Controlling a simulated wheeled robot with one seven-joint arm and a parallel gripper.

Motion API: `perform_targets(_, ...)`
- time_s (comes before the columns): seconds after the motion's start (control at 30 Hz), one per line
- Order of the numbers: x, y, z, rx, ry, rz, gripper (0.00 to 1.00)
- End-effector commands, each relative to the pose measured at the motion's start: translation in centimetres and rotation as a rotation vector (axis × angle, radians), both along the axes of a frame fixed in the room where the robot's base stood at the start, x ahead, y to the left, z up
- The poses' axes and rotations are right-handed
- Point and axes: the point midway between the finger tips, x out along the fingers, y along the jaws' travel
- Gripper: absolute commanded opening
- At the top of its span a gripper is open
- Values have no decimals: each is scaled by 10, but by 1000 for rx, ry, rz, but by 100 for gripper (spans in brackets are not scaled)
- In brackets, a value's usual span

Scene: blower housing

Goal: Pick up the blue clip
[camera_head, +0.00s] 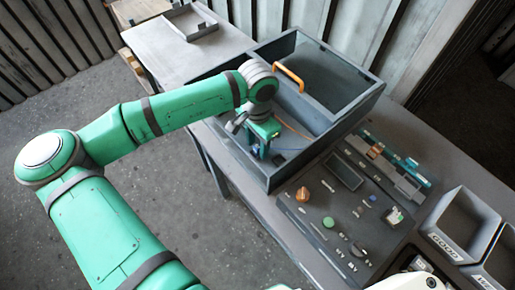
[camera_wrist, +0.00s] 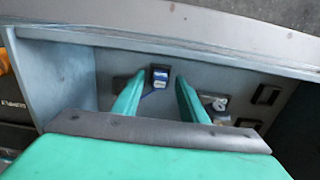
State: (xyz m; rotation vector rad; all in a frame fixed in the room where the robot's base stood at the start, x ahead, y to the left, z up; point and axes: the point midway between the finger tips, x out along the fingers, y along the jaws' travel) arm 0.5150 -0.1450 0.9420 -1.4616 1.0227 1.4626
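The blue clip (camera_wrist: 161,77) is a small blue and white piece on the grey floor of a housing, close to its wall. In the wrist view it lies just ahead of my gripper (camera_wrist: 159,86), in line with the gap between the two green fingers. The fingers are apart, and I see nothing clamped between them. In the head view my gripper (camera_head: 264,150) reaches down inside the near left part of the open grey housing (camera_head: 325,143). A small patch of blue (camera_head: 255,153) shows beside the fingers there, partly hidden by them. Whether the fingertips touch the clip I cannot tell.
The housing walls stand close around my gripper. An orange handle (camera_head: 288,77) is on the housing's divider. A small whitish part (camera_wrist: 220,103) lies right of the fingers. Several loose parts lie on the mat (camera_head: 290,205) to the right, near grey bins (camera_head: 458,222).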

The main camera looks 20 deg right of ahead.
Motion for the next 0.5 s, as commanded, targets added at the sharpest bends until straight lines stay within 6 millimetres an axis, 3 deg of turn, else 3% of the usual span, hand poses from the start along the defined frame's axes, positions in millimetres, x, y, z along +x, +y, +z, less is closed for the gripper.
perform_targets(0.17,0,0,0,0,0,0,39)
perform_targets(0.33,0,0,0,0,0,0,3)
perform_targets(0.5,0,0,0,0,0,0,3)
